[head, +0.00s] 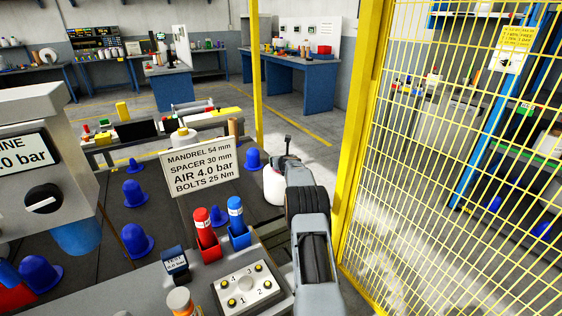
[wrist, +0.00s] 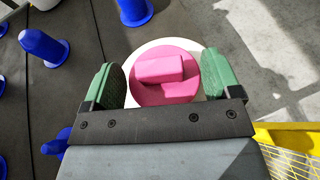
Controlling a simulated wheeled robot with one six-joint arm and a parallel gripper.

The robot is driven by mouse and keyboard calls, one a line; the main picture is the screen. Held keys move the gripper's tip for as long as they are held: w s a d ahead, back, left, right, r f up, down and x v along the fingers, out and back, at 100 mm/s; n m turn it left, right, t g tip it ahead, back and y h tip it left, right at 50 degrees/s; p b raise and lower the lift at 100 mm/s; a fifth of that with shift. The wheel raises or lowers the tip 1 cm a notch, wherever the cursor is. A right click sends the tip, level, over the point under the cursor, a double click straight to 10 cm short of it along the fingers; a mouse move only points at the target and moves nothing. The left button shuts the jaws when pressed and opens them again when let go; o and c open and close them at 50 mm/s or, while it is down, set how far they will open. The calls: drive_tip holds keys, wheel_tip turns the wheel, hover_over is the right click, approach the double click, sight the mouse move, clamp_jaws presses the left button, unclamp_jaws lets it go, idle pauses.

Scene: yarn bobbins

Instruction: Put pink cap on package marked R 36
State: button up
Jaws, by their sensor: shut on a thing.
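The pink cap (wrist: 152,92), a round disc with a raised block across it, lies between the green pads of my gripper (wrist: 164,86) in the wrist view. The gripper is shut on the cap at its sides. A white round package (wrist: 166,44) shows as a ring around and behind the cap. I cannot tell whether the cap touches it. In the head view a white package (head: 272,186) shows beside my arm at the right edge of the dark table. No R 36 mark can be read.
Several blue pegs (head: 136,240) stand on the dark table (head: 90,255). A sign (head: 200,166) stands behind red (head: 204,230) and blue (head: 238,228) holders. A button box (head: 245,289) is in front. A yellow mesh fence (head: 450,150) is close on the right.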

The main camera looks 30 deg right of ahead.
drive_tip(key=shift+f, duration=0.15)
drive_tip(key=o, duration=0.8)
drive_tip(key=shift+s+b, duration=0.15)
drive_tip(key=shift+b, duration=0.25)
drive_tip(key=shift+s+a+b, duration=0.15)
drive_tip(key=shift+s+b, duration=0.15)
drive_tip(key=shift+b, duration=0.15)
drive_tip(key=b+v, duration=0.3)
drive_tip(key=v, duration=0.3)
drive_tip(key=b+v, duration=0.3)
drive_tip(key=v, duration=0.4)
drive_tip(key=shift+w+r, duration=0.1)
drive_tip(key=shift+r, duration=0.1)
